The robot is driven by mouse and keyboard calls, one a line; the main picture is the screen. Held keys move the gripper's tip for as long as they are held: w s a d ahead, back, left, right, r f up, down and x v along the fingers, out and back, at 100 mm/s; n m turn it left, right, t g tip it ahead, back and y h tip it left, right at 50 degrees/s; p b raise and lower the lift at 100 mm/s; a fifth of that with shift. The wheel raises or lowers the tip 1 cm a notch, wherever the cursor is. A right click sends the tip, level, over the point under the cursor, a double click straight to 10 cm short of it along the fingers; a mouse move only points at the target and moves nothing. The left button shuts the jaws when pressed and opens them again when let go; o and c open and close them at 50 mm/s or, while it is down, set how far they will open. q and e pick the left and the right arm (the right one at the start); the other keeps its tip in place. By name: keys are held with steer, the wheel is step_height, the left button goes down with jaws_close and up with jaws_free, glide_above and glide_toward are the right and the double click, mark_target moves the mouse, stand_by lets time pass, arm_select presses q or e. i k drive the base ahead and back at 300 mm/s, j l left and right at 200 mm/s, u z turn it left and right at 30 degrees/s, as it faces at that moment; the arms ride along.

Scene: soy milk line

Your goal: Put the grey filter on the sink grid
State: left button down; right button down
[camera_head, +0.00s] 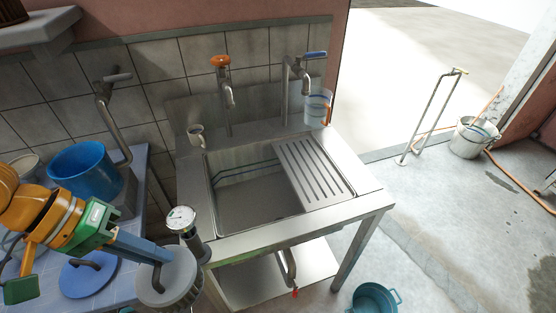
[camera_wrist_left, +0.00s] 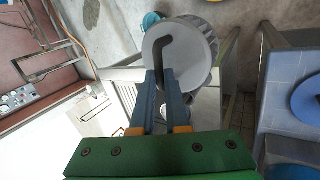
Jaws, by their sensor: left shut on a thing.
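The grey filter (camera_head: 182,271) is a cylinder with a round grey lid and a dark bent handle on top. It is at the lower left of the head view, in front of the sink's left corner. My left gripper (camera_head: 160,257) is shut on its handle. In the left wrist view the gripper's blue fingers (camera_wrist_left: 167,78) close on the handle of the filter (camera_wrist_left: 196,38). The sink grid (camera_head: 314,175) is a slatted metal panel over the right part of the sink basin, with nothing on it. My right gripper is not in view.
The steel sink (camera_head: 237,203) has an orange-knobbed tap (camera_head: 221,63) and a blue-handled tap (camera_head: 314,56) behind it. A mug (camera_head: 196,135) and a clear cup (camera_head: 317,107) stand on its back ledge. A gauge (camera_head: 181,219) rises beside the filter. A blue pot (camera_head: 84,174) stands left.

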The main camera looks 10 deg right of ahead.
mark_target(315, 176)
steer(key=i+l+z, duration=0.25)
steer(key=i+l, duration=0.4)
steer(key=i, duration=0.15)
